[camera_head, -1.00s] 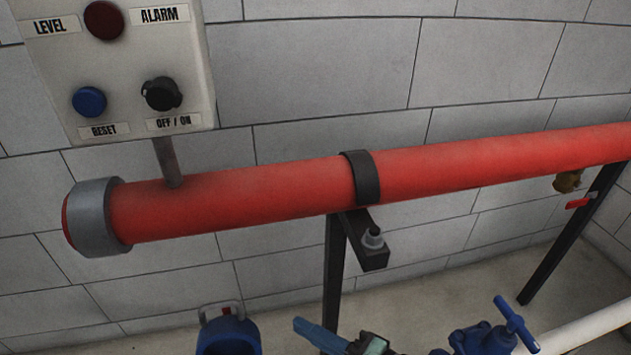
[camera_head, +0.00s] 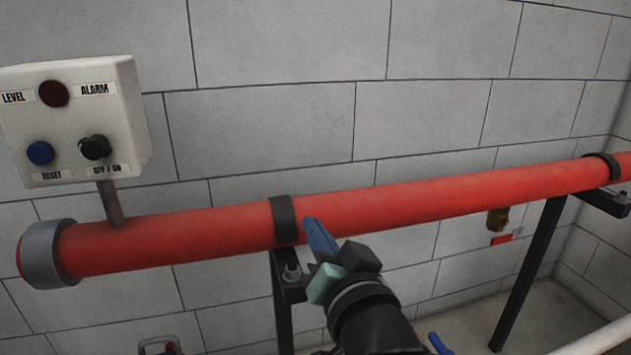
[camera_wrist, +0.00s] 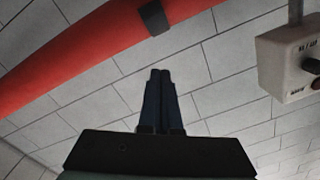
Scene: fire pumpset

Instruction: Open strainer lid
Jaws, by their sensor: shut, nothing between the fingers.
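In the wrist view my gripper (camera_wrist: 160,73) points at the bare block wall, and no strainer shows there.
A thick red pipe (camera_head: 400,207) runs along the wall on black supports (camera_head: 528,272). A white control box (camera_head: 70,120) stands on a post at the left. A yellow valve with a red handle (camera_head: 502,239) hangs below the pipe. A white pipe (camera_head: 590,340) is at lower right.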

